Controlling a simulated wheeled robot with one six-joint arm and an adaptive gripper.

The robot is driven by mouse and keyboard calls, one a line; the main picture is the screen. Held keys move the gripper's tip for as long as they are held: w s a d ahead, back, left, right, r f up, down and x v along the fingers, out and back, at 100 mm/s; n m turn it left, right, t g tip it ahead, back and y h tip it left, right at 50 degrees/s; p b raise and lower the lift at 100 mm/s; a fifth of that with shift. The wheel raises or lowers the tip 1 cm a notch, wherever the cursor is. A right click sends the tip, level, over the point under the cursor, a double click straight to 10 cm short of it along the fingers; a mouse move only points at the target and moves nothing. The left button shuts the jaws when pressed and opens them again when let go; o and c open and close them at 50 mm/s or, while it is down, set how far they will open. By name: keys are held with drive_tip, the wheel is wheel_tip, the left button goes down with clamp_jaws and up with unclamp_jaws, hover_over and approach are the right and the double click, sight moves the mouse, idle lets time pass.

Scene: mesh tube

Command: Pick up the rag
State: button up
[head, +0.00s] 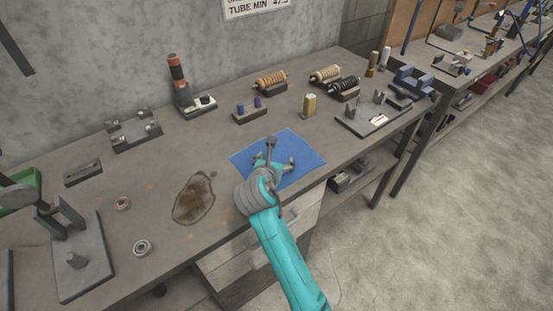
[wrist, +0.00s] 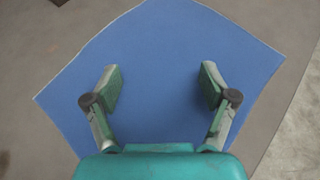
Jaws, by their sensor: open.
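The rag is a flat blue cloth (head: 305,150) lying on the grey workbench (head: 225,135) near its front edge. In the wrist view the rag (wrist: 160,50) fills most of the picture, with its corners spread out. My gripper (head: 272,160) is over the rag, pointing down at it. In the wrist view my gripper (wrist: 158,88) is open, with its two fingers wide apart and only blue cloth showing between them. I cannot tell whether the fingertips touch the cloth. My arm hides the rag's near left part in the head view.
A dark brown stain (head: 194,198) lies left of the rag. A small block with purple pegs (head: 250,112), a yellow-topped post (head: 309,105) and a fixture plate (head: 372,120) stand behind and right. Drawers (head: 240,250) sit below the bench.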

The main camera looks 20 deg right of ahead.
drive_tip(key=shift+c, duration=0.4)
drive_tip(key=shift+f, duration=0.25)
drive_tip(key=c, duration=1.4)
drive_tip(key=shift+s+f, duration=0.1)
drive_tip(key=shift+f, duration=0.05)
clamp_jaws()
wheel_tip(320, 180, up, 13)
drive_tip(key=shift+f, duration=0.15)
wheel_tip(320, 180, up, 9)
drive_tip(key=shift+a, duration=0.1)
